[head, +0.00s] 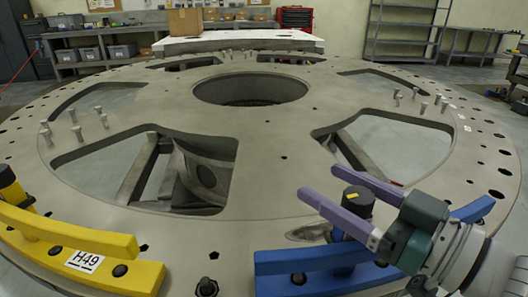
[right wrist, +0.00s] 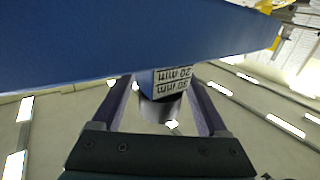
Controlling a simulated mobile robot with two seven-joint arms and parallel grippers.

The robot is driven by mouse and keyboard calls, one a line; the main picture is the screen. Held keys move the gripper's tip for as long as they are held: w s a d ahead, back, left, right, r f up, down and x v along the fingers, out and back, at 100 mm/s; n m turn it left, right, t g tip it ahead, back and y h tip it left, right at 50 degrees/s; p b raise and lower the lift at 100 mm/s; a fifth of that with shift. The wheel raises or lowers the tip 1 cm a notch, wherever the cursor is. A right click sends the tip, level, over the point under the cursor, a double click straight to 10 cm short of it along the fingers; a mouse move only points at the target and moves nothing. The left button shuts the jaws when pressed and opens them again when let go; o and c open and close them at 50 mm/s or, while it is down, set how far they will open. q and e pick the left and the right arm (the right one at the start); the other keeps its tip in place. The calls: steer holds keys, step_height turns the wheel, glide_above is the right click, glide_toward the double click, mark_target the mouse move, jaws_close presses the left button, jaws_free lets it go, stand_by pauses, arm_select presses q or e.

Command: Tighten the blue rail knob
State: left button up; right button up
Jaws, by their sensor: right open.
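The blue rail (head: 300,261) lies along the front right of the round metal plate. Its knob (head: 357,200) is dark and upright, with a small yellow mark on top. My right gripper (head: 320,180) is open, with its two purple fingers reaching past either side of the knob. I cannot tell whether they touch it. In the right wrist view, the blue rail (right wrist: 120,45) fills the top. A dark grey cylinder (right wrist: 165,112) and a blue block with an upside-down mm label (right wrist: 172,80) show between the fingers (right wrist: 158,100). My left gripper is not in view.
A yellow rail (head: 80,255) marked H49 with its own black knob (head: 8,185) sits at the front left. The metal plate (head: 265,130) has large cutouts, a central hole and several upright pins. Benches and shelves stand far behind.

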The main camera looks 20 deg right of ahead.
jaws_close()
steer(key=shift+d+r+m+t+h+p, duration=0.15)
steer(key=shift+m+t+h+p, duration=0.15)
steer(key=shift+m+h+p, duration=0.25)
steer(key=shift+h, duration=0.55)
jaws_free()
steer(key=shift+s+d, duration=0.1)
